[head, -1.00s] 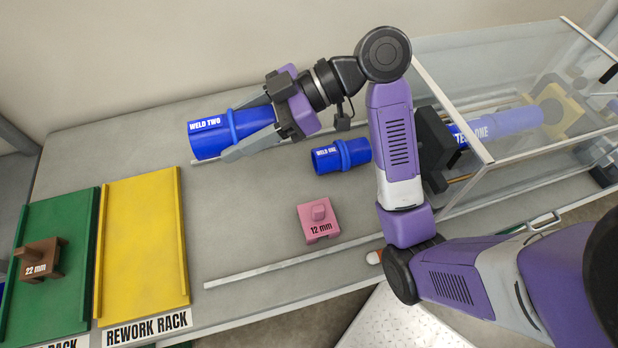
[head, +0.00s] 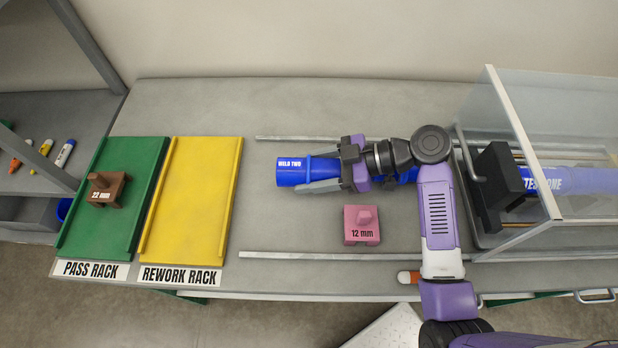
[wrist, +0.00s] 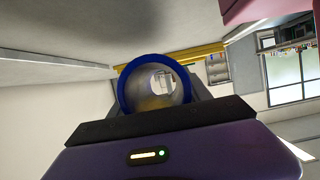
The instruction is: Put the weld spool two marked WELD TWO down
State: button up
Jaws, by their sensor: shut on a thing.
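The weld spool two (head: 300,176) is a blue pipe piece with a white WELD TWO label, in the head view. My gripper (head: 320,178) is shut on its right part and holds it lying sideways, to the right of the yellow rework rack. I cannot tell how high above the bench it is. In the wrist view the spool (wrist: 126,86) shows end-on as a blue ring, and I look through its bore. Another blue spool (head: 405,176) is mostly hidden behind my arm.
The green pass rack (head: 78,235) holds a brown 22 mm block (head: 107,189). The yellow rework rack (head: 195,200) is empty. A pink 12 mm block (head: 361,226) stands below my gripper. A clear-walled enclosure (head: 520,150) with a blue TEST ONE pipe (head: 580,181) is at right.

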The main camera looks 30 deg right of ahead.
aim_at(309, 181)
jog(key=shift+f, duration=1.95)
jog(key=shift+f, duration=0.1)
jog(key=o, duration=1.5)
jog(key=shift+r, duration=0.2)
jog(key=b+v, duration=0.2)
jog(key=v, duration=1)
jog(key=shift+f, duration=0.1)
